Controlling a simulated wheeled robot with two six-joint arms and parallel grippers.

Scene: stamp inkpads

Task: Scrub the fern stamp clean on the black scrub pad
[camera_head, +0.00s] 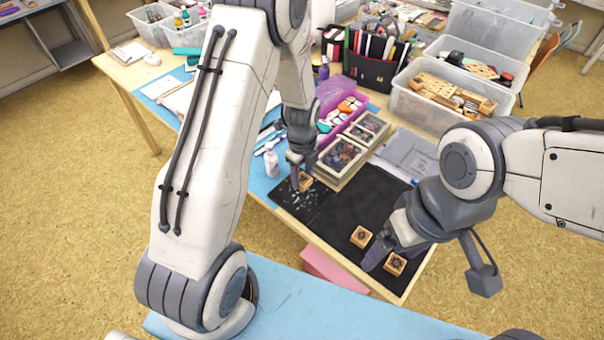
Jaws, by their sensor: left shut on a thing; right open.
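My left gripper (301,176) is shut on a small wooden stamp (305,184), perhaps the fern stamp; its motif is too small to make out. It is held at the black scrub pad (291,207), a dark square with white specks at the left end of the dark mat. Whether the stamp touches the pad I cannot tell. Two more wooden stamps with dark marks on top, one (361,237) and another (395,264), sit on the dark mat near the front right. My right gripper (384,250) is open and empty between and beside these two.
The dark mat (345,210) is bare in its middle. Framed boxes with dark contents (343,155) stand behind it, with a pink tray (342,118) beyond. A small white bottle (271,163) stands left of my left gripper. A clear bin (440,110) stands at the back right.

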